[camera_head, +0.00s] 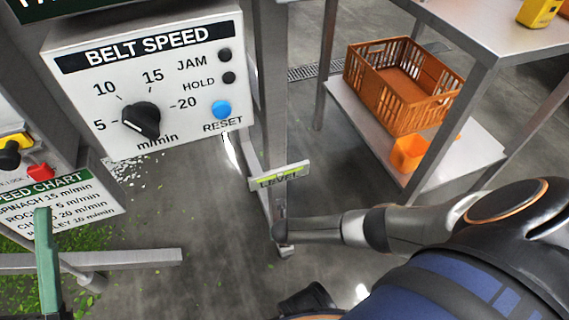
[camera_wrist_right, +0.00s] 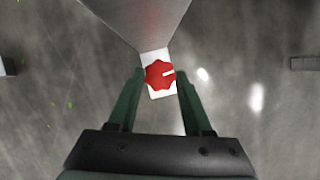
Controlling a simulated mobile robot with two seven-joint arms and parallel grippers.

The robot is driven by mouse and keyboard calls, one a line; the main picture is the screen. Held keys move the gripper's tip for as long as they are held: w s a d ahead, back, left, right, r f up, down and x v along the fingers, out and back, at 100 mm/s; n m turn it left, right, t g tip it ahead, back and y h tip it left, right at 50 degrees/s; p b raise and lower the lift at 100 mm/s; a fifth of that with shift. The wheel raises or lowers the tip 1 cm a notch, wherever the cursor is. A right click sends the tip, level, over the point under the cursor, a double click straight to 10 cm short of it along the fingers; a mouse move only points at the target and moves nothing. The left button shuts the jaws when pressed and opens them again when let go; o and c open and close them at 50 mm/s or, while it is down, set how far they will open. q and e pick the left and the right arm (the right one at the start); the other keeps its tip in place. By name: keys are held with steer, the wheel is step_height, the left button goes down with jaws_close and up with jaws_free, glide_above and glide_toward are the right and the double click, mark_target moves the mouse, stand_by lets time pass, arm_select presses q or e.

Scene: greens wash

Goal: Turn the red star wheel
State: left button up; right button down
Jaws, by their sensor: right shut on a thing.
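The red star wheel (camera_wrist_right: 158,76) shows in the right wrist view, with a white mark on its right side. It sits in front of a white plate (camera_wrist_right: 157,93) at the lower end of a grey metal part. My right gripper (camera_wrist_right: 160,72) has its two green fingers on either side of the wheel and is shut on it. In the head view the wheel and my right gripper cannot be made out; my right arm reaches in from the right. A green finger of my left gripper (camera_head: 46,262) shows at the lower left, its opening not clear.
A belt speed panel (camera_head: 150,80) with a black dial (camera_head: 140,119) and blue reset button (camera_head: 221,110) is at the upper left. An orange crate (camera_head: 400,85) sits on a shelf at the right. Green scraps litter the left floor.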

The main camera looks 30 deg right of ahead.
steer(key=shift+a+m, duration=0.1)
steer(key=shift+m, duration=0.5)
steer(key=shift+c, duration=1.6)
jaws_free()
arm_select(q)
step_height(320, 180, up, 11)
steer(key=a+p, duration=0.1)
steer(key=p, duration=0.8)
steer(key=shift+s+f+t+p, duration=0.2)
steer(key=shift+s+t+p, duration=0.05)
steer(key=shift+t+p, duration=0.15)
arm_select(e)
steer(key=v, duration=1.2)
steer(key=shift+a+r, duration=0.25)
steer(key=shift+a, duration=0.05)
